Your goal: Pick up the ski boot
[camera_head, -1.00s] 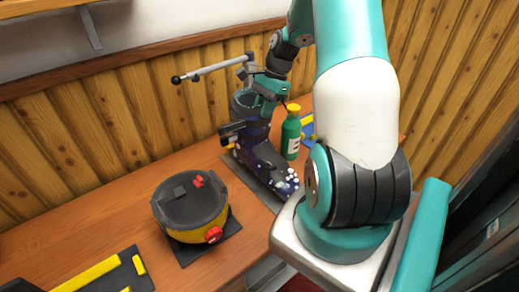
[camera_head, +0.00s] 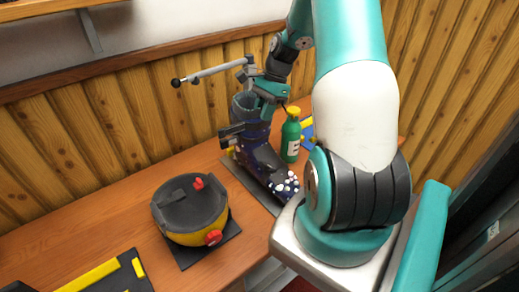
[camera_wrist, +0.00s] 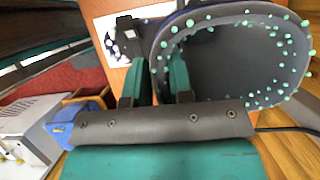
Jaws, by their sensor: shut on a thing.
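The ski boot (camera_head: 262,158) is dark blue with white dots, upright on a dark mat (camera_head: 240,173) on the bench. Its open cuff shows large in the wrist view (camera_wrist: 232,60), grey inside with pale green studs around the rim. My gripper (camera_head: 262,102) is at the top of the boot's shaft. In the wrist view its two teal fingers (camera_wrist: 160,82) are close together at the left edge of the cuff, shut on the boot's wall. Whether the sole touches the mat cannot be told.
A black and yellow round pot-like thing with red knobs (camera_head: 190,207) stands at left on a dark mat. A green bottle with a yellow cap (camera_head: 291,137) stands close right of the boot. A grey rod (camera_head: 215,71) reaches out near my wrist.

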